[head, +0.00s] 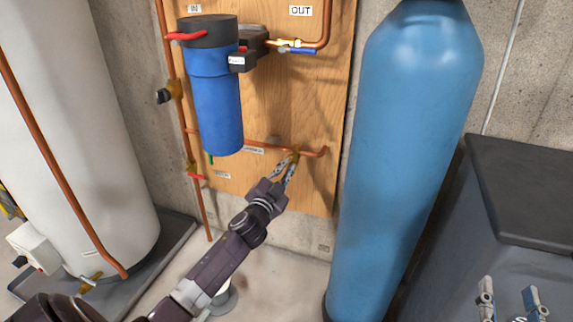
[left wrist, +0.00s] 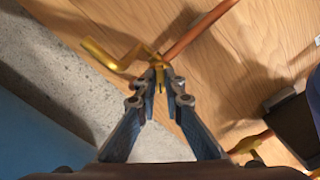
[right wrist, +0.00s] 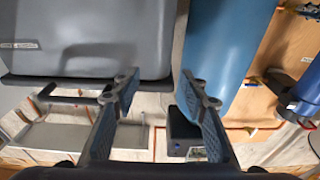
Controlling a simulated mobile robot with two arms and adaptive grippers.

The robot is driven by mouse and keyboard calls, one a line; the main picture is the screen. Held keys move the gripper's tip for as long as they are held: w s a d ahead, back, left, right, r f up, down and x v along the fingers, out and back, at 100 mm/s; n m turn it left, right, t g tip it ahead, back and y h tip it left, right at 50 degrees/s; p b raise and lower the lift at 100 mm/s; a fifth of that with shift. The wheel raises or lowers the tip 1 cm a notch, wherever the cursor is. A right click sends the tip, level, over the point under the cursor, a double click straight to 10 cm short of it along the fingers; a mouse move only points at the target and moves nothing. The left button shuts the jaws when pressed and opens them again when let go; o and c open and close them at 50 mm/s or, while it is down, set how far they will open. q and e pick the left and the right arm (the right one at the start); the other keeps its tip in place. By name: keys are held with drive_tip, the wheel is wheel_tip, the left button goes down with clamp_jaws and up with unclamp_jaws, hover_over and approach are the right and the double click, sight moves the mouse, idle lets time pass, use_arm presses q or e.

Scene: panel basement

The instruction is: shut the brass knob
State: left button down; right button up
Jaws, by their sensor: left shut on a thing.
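The brass knob (head: 295,152) sits on a copper pipe low on the wooden panel, left of the blue tank. My left gripper (head: 285,168) reaches up to it, fingers closed together at it. In the left wrist view the fingertips (left wrist: 162,78) pinch the brass knob (left wrist: 157,62), and a bent brass spout (left wrist: 108,58) sticks out to the left. The fingers partly hide the knob, and I cannot tell how far it is turned. My right gripper (head: 511,303) is at the lower right of the head view; its fingers stand apart and empty in the right wrist view (right wrist: 160,88).
A blue filter housing (head: 215,100) with a red handle hangs on the wooden panel (head: 300,110) above left. A tall blue tank (head: 405,140) stands close to the right of the knob. A white tank (head: 80,130) is at left, a dark grey box (head: 520,190) at right.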

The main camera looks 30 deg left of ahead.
use_arm(q)
drive_tip(key=m+p, duration=0.1)
drive_tip(key=m, duration=0.2)
drive_tip(key=shift+m, duration=0.4)
drive_tip(key=m+p, duration=0.1)
drive_tip(key=m, duration=0.3)
drive_tip(key=shift+m+p, duration=0.3)
drive_tip(key=shift+m, duration=0.9)
use_arm(e)
drive_tip(key=s+d+f+g+h, duration=0.1)
drive_tip(key=s+f+g, duration=0.1)
drive_tip(key=f+g, duration=0.2)
drive_tip(key=s+d+f+g+h, duration=0.1)
drive_tip(key=f+g, duration=0.3)
drive_tip(key=f, duration=0.7)
drive_tip(key=shift+s+d+h, duration=0.3)
drive_tip(key=shift+s+d, duration=0.35)
drive_tip(key=shift+s, duration=0.2)
use_arm(q)
drive_tip(key=c, duration=2)
unclamp_jaws()
drive_tip(key=shift+c, duration=0.2)
drive_tip(key=v, duration=1.2)
